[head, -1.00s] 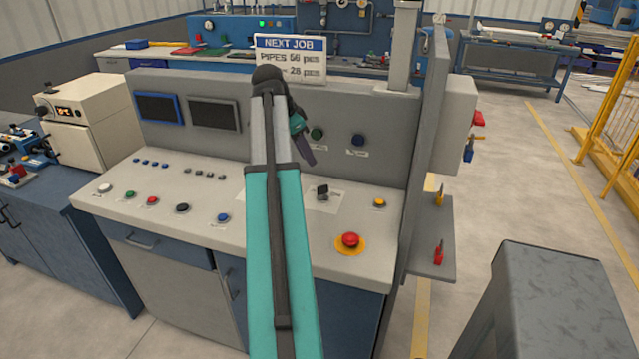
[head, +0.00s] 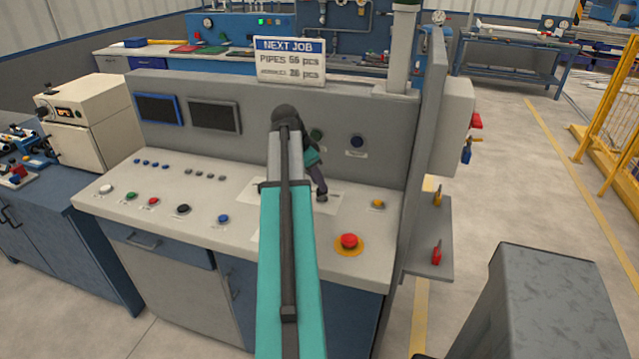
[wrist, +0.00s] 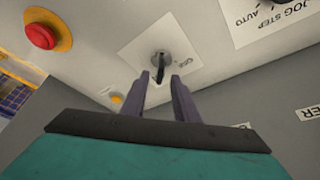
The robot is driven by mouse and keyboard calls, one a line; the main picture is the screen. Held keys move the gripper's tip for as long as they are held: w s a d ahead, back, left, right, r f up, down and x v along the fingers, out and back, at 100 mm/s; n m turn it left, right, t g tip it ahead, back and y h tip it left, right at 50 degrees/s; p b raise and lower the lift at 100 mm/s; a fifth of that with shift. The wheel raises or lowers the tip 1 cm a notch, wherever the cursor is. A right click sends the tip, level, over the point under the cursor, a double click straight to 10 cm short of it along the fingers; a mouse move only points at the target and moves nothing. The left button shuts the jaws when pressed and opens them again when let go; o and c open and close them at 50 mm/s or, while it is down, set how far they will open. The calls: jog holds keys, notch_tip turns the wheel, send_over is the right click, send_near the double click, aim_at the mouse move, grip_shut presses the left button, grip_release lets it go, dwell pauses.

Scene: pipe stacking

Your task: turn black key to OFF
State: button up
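The black key (wrist: 160,64) sits in a round grey switch on a white plate (wrist: 137,48) of the sloped console. Its dark grip points down the wrist picture, toward my gripper. The small lettering beside it is too blurred to read. My gripper (wrist: 162,78) is open and empty, with its two dark purple fingers on either side of the lower end of the key. I cannot tell whether they touch it. In the head view my gripper (head: 322,192) is right over the switch and covers most of it.
A red emergency button (head: 348,241) on a yellow ring stands in front of the key, with a yellow button (head: 377,204) to the right. A plate marked JOG, STEP, AUTO (wrist: 268,18) lies beside the key's plate. An upright panel (head: 425,150) bounds the console's right side.

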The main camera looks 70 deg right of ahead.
jog(key=shift+x, duration=1.1)
grip_shut()
